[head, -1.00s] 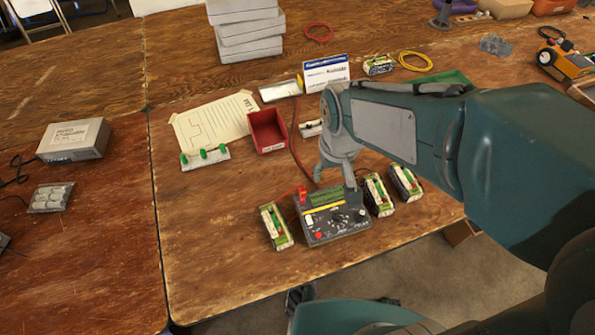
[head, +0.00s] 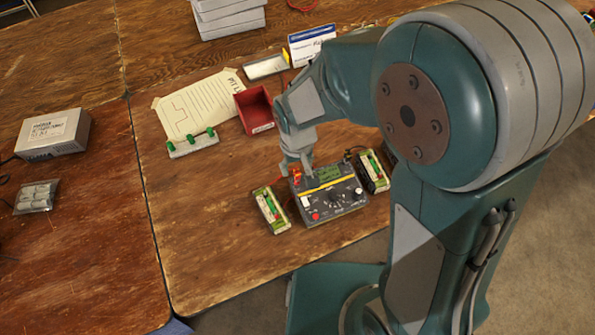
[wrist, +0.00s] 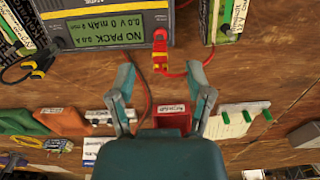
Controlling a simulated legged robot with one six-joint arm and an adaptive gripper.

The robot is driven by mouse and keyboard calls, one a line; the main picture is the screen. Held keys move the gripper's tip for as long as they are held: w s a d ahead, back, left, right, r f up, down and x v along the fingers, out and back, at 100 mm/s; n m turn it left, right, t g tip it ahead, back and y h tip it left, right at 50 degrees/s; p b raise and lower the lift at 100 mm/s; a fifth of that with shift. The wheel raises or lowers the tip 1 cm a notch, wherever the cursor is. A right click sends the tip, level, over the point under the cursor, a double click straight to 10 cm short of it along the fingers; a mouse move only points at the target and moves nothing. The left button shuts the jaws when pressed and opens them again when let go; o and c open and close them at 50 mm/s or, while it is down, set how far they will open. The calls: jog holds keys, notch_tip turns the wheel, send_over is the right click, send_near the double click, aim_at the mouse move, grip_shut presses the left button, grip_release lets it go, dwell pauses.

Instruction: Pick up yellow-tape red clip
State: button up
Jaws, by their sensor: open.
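The red clip with yellow tape (wrist: 160,51) is upright in the wrist view, at the edge of the charger (wrist: 105,25), with a red cable running off to the right. In the head view the red clip (head: 296,175) is at the charger's back left corner, partly hidden by my gripper. My gripper (wrist: 161,70) is open and empty in the wrist view, its fingertips to either side of the clip's line and a little short of it. In the head view my gripper (head: 296,165) is right at the clip.
Battery packs (head: 271,209) (head: 372,170) stand on both sides of the charger (head: 330,205). A red bin (head: 254,109), a paper sheet (head: 200,105) and a strip with green clips (head: 192,143) lie behind.

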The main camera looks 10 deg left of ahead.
aim_at(296, 170)
notch_tip(296, 170, down, 4)
jog(key=shift+a+f, duration=0.1)
jog(key=shift+a, duration=0.05)
jog(key=shift+d, duration=0.2)
jog(key=c, duration=0.3)
grip_shut()
jog(key=shift+a, duration=0.2)
